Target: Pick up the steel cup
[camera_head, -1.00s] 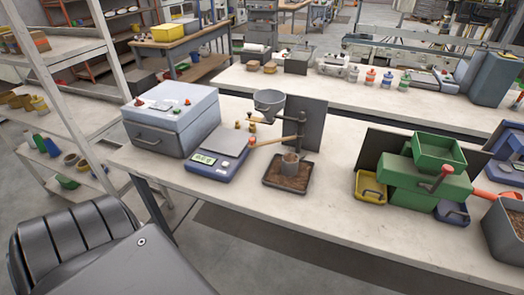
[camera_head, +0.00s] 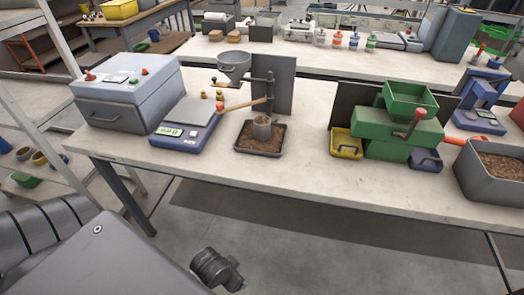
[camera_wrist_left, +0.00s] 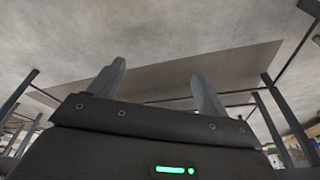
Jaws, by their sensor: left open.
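The steel cup (camera_head: 262,129) is a small grey cylinder. It stands upright in a dark square tray (camera_head: 243,148) of brown pellets on the workbench, in front of a post with a wooden-handled lever and to the right of the funnel. My left gripper (camera_wrist_left: 158,72) is open in the left wrist view, its two fingers apart with nothing between them. I cannot make out the fingers in the head view. My right gripper is in neither view.
Left of the tray are a blue scale (camera_head: 186,122) and a blue-grey box (camera_head: 128,95). A funnel (camera_head: 233,66) is mounted above. Right are a green sealer-like device (camera_head: 401,132) and a pellet bin (camera_head: 490,188). The bench's front strip (camera_head: 300,185) is clear.

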